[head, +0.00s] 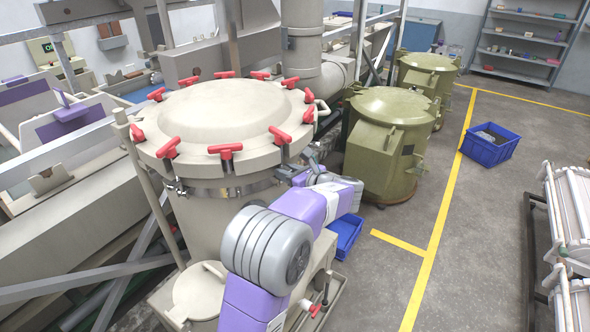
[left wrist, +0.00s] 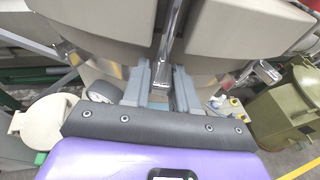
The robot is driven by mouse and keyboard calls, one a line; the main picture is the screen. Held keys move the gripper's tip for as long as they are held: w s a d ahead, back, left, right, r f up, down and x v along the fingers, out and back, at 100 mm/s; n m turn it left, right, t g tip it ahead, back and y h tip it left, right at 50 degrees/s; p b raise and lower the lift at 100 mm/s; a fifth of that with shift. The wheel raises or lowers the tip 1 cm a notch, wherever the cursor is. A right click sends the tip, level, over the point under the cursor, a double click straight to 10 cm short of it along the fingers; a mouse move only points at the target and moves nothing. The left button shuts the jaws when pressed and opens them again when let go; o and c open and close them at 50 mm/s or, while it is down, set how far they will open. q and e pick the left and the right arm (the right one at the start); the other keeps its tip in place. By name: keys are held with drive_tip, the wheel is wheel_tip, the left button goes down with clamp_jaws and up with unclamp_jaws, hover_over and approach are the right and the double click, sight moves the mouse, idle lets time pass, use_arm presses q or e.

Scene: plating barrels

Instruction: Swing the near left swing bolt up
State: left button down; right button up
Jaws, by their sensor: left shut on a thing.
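The large beige vessel (head: 205,215) has a round lid (head: 222,108) ringed by several red T-handles, including one at the near edge (head: 225,151) and one at the near left (head: 167,148). My left gripper (head: 287,175) is at the vessel's right side, just below the lid rim, and its fingertips are hard to make out there. In the left wrist view my left gripper (left wrist: 161,88) is shut on a shiny metal swing bolt (left wrist: 171,40) that runs down from the rim between the fingers. Which bolt position this is, I cannot tell. My right gripper is not in view.
Another metal fitting (left wrist: 265,72) sticks out right of the fingers. Olive vessels (head: 388,150) stand behind on the right. A blue crate (head: 490,145) is on the floor near a yellow line. A beige post (head: 150,190) stands left of the vessel.

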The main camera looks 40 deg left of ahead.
use_arm(q)
drive_tip(key=c, duration=1)
unclamp_jaws()
drive_tip(key=shift+a, duration=0.1)
drive_tip(key=shift+o, duration=0.2)
drive_tip(key=v, duration=0.7)
drive_tip(key=shift+d+b, duration=0.3)
drive_tip(key=shift+b, duration=0.05)
